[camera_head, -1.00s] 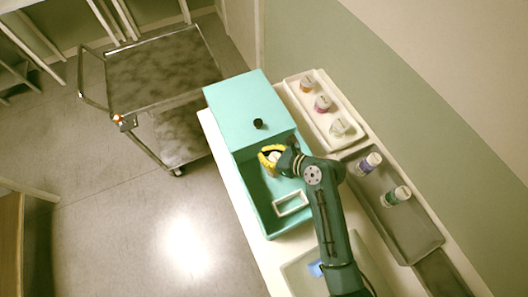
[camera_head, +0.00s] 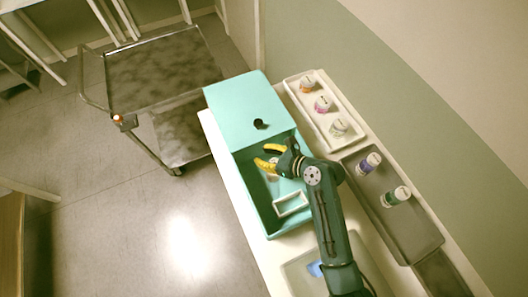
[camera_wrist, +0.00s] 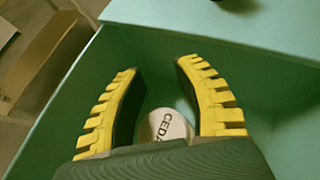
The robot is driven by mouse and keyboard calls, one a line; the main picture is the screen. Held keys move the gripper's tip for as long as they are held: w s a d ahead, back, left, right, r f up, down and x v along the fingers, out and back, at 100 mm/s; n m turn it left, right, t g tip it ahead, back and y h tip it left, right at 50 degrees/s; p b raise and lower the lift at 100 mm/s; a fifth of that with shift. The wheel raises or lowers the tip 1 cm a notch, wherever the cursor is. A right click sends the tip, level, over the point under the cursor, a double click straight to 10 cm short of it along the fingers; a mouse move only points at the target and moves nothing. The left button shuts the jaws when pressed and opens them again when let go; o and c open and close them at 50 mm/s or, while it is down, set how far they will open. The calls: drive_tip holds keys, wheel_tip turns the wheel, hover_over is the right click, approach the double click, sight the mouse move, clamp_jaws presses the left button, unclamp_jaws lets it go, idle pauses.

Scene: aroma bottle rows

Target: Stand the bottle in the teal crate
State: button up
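The teal crate (camera_head: 262,208) is open at its near part. A bottle with a round white top lettered "CEDA" (camera_wrist: 166,125) stands inside it, seen from above and apparently upright on the floor. My gripper (camera_head: 269,155) reaches into the crate with its yellow fingers spread. In the wrist view the open fingers (camera_wrist: 160,95) are either side of the bottle, with a gap at the left finger; whether the right finger touches it I cannot tell. The bottle's lower part is hidden by my gripper.
A small white-rimmed frame (camera_head: 291,203) is in the crate's near end. A teal covered section with a black knob (camera_head: 259,124) adjoins it. A white tray (camera_head: 305,112) holds three bottles; a grey tray (camera_head: 413,232) holds two. A metal cart (camera_head: 160,70) stands left.

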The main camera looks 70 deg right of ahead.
drive_tip(key=p+v, duration=0.2)
drive_tip(key=v, duration=1)
drive_tip(key=shift+r, duration=0.4)
drive_tip(key=w+a+r+n+t, duration=0.1)
drive_tip(key=w+r+n, duration=1.2)
drive_tip(key=w+n, duration=0.1)
drive_tip(key=w+a+r+n+t, duration=0.2)
drive_tip(key=w+a+r+n, duration=0.25)
drive_tip(key=r, duration=0.25)
drive_tip(key=w+a+r+n+t, duration=0.1)
drive_tip(key=w+a+r+n, duration=0.25)
drive_tip(key=r+n, duration=0.25)
drive_tip(key=s+a+r+n+t+y, duration=0.1)
drive_tip(key=a+r+n+t, duration=0.5)
drive_tip(key=a+r+n, duration=0.7)
wheel_tip(320, 180, up, 6)
drive_tip(key=a+y, duration=0.1)
drive_tip(key=a, duration=0.2)
